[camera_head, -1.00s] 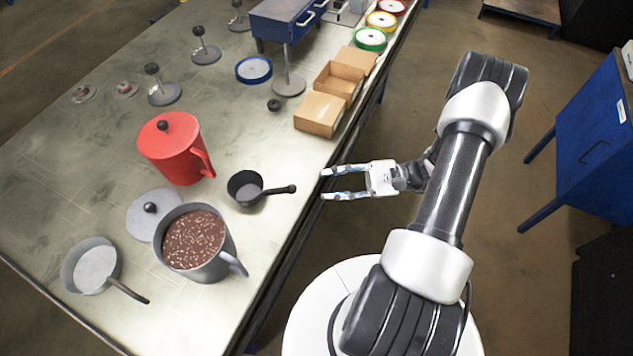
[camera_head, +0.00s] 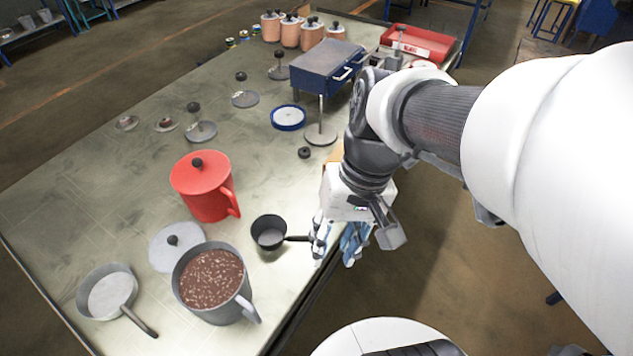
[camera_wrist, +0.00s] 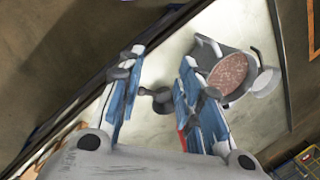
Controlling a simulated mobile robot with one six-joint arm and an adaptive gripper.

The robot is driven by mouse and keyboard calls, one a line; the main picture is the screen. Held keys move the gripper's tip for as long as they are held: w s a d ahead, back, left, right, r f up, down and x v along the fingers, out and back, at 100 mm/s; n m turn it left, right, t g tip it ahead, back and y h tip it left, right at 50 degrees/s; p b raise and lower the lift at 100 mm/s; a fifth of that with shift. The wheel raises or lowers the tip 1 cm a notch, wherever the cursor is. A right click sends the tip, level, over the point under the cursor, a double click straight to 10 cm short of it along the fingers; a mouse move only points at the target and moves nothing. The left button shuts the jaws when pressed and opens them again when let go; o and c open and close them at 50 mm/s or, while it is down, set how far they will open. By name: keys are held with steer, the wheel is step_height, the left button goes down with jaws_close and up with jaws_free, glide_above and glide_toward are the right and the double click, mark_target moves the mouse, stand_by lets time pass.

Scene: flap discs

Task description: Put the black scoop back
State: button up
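The black scoop (camera_head: 268,232) rests on the table near its edge, bowl up, with its handle pointing right. My gripper (camera_head: 335,245) is at the table's edge, at the handle's end, with its fingers pointing down. In the wrist view the fingers (camera_wrist: 162,95) are wide apart, and a dark part of the scoop (camera_wrist: 158,98) shows in the gap between them. I cannot tell whether a finger touches the handle. A grey pot (camera_head: 213,282) filled with brown, speckled contents stands in front of the scoop. It also shows in the wrist view (camera_wrist: 232,75).
A red lidded pot (camera_head: 205,188) stands behind and left of the scoop. A grey lid (camera_head: 172,248) and a grey pan (camera_head: 108,292) lie to the left. A blue cabinet (camera_head: 318,68) stands farther back.

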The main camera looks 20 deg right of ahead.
steer(key=shift+s+a+r+n+t+h, duration=0.1)
steer(key=shift+s+r+n+t+h, duration=0.3)
steer(key=shift+r+t, duration=0.4)
steer(key=shift+s+d+r+n+t+h, duration=0.1)
steer(key=shift+s+r+n+t+h, duration=0.15)
steer(key=shift+r+n+t+h, duration=0.4)
steer(key=shift+s+a+r+n+t+h, duration=0.1)
steer(key=shift+s+r+n+t+h, duration=0.2)
steer(key=shift+r+t, duration=0.65)
